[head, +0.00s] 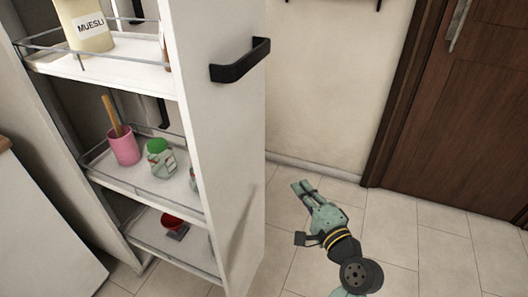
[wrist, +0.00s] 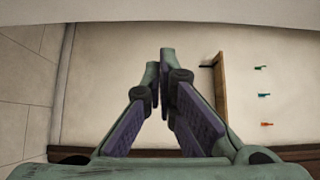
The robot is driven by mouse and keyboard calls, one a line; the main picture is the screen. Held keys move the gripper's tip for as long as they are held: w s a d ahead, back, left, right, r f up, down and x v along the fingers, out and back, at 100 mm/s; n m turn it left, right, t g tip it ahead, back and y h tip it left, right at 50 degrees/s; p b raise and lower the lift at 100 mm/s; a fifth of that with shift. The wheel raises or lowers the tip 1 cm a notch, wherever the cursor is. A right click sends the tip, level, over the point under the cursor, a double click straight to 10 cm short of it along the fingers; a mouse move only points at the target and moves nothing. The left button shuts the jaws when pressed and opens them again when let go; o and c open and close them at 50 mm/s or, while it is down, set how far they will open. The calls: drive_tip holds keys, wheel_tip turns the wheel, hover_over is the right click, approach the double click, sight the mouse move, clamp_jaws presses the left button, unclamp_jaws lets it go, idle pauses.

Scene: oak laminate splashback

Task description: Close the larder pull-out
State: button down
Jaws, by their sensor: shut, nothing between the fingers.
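The larder pull-out (head: 225,165) stands open in the head view, its tall white front panel drawn out to the right and its shelves exposed. A black bar handle (head: 240,62) is on the upper part of the front. My gripper (head: 303,188) is to the right of the front panel and lower in the picture than the handle, apart from it. Its fingers (wrist: 162,62) are shut with nothing between them in the wrist view. A pale surface fills the top of the wrist view; I cannot tell whether it is the pull-out front.
The shelves hold a muesli jar (head: 84,24), a pink cup (head: 123,147), a green-topped jar (head: 160,158) and a red bowl (head: 173,222). A dark wooden door (head: 470,110) stands right. Small coloured items (wrist: 264,95) hang on the wall. Tiled floor (head: 420,255) is clear around my arm.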

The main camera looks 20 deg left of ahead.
drive_tip(key=p, duration=0.3)
approach(264, 150)
drive_tip(key=w, duration=0.3)
drive_tip(key=shift+w+a+p, duration=0.1)
drive_tip(key=shift+a+p, duration=0.2)
drive_tip(key=shift+a, duration=1.3)
drive_tip(key=shift+w+a, duration=0.1)
